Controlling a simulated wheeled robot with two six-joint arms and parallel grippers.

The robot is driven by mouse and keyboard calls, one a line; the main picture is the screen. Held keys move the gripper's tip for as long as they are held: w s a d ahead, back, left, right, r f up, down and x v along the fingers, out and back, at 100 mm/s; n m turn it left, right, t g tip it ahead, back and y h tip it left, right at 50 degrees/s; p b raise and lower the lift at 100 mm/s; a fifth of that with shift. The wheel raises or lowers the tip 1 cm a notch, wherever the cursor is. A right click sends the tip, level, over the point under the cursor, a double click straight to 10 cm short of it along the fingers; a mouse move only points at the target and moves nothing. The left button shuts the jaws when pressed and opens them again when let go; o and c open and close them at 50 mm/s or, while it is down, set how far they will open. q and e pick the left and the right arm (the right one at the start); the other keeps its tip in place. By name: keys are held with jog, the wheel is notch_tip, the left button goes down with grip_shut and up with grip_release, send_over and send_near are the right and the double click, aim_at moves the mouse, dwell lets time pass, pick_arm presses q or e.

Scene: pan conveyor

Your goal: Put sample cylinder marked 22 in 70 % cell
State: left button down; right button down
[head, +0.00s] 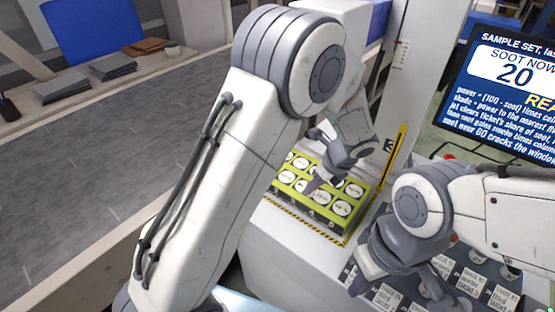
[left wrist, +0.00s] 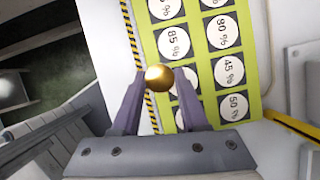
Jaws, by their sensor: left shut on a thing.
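My left gripper (head: 313,184) hangs over the green board of round white cells (head: 352,206). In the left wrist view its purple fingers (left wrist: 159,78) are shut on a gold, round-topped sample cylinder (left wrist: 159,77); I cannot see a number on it. The cylinder is in front of the green board (left wrist: 200,62) near its striped edge, and partly covers a cell. Readable cells include 85 % (left wrist: 173,43), 80 % (left wrist: 222,31), 45 % (left wrist: 228,71) and 50 % (left wrist: 235,106). I cannot make out a 70 % label. My right gripper (head: 398,288) looks open, above the labelled dark tray.
The dark tray (head: 388,296) with white cards lies at the lower right. A screen (head: 510,85) reading "SOOT NOW 20" is at upper right. A wide grey conveyor (head: 80,190) runs along the left.

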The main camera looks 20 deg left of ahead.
pick_arm(q)
jog(key=w+a+p, duration=0.1)
jog(key=w+a, duration=0.2)
jog(key=a, duration=0.2)
jog(key=w+a+p, duration=0.1)
jog(key=w+a, duration=0.2)
jog(key=a, duration=0.2)
jog(key=w+a+p, duration=0.1)
jog(key=w+a, duration=0.1)
jog(key=a, duration=0.3)
jog(key=shift+w+a, duration=0.1)
jog(key=shift+w, duration=0.3)
jog(key=shift+f, duration=1.7)
jog(key=shift+f, duration=0.15)
jog(key=shift+c, duration=2.2)
grip_release()
